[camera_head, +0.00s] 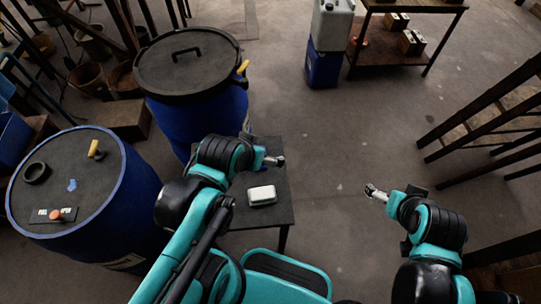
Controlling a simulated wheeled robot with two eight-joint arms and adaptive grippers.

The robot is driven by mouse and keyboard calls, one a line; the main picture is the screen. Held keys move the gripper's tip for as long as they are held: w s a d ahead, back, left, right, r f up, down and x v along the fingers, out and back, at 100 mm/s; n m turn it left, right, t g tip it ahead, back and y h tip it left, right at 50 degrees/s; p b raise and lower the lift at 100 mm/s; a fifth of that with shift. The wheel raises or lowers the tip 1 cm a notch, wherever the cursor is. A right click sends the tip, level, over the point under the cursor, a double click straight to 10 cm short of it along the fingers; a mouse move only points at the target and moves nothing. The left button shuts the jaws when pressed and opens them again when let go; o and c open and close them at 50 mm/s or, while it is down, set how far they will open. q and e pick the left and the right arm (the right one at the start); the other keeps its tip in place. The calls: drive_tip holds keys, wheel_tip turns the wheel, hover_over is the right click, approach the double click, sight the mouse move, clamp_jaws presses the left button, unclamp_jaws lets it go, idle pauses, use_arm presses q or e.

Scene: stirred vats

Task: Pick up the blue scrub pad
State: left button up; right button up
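No object plainly reads as a blue scrub pad. A pale, rounded rectangular block (262,195) lies on a small dark table (278,212) in front of me; it looks whitish, not blue. A small blue patch (72,185), shaped like an arrow, shows on the lid of the left vat. My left gripper (276,161) is over the far part of the small table, beyond the pale block and apart from it in the picture. My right gripper (374,193) is over bare floor, right of the table. Both grippers are too small to show their finger opening.
The left blue vat (125,215) carries a black ring (36,172), a yellow handle (95,149) and an orange knob (56,215). A second blue vat (195,115) stands behind. A shelf (410,8) and racks stand at back right and right. The middle floor is clear.

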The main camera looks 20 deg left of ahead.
use_arm(q)
drive_tip(key=w+a+f+m+g, duration=0.1)
drive_tip(key=w+f+m+g, duration=0.1)
drive_tip(key=w+f+m, duration=0.2)
drive_tip(key=w+a+f+m+g+b, duration=0.1)
drive_tip(key=w+a+f+m+g, duration=0.1)
drive_tip(key=w+f+m, duration=0.2)
drive_tip(key=w+a+f+m+g, duration=0.2)
drive_tip(key=w+f+m, duration=0.2)
drive_tip(key=w+f, duration=0.3)
wheel_tip(320, 180, down, 4)
drive_tip(key=shift+r+g, duration=0.2)
drive_tip(key=shift+g, duration=0.2)
drive_tip(key=shift+f+m, duration=0.3)
drive_tip(key=shift+f, duration=0.1)
wheel_tip(320, 180, down, 3)
drive_tip(key=shift+a+r+b, duration=0.15)
drive_tip(key=shift+b, duration=0.7)
drive_tip(key=f+b, duration=0.1)
drive_tip(key=a+f+b, duration=0.1)
drive_tip(key=f, duration=0.3)
drive_tip(key=shift+s+a+f+b, duration=0.1)
drive_tip(key=shift+a+b, duration=0.15)
drive_tip(key=shift+b, duration=0.15)
drive_tip(key=shift+c, duration=0.3)
drive_tip(key=shift+s, duration=0.1)
drive_tip(key=c, duration=1.2)
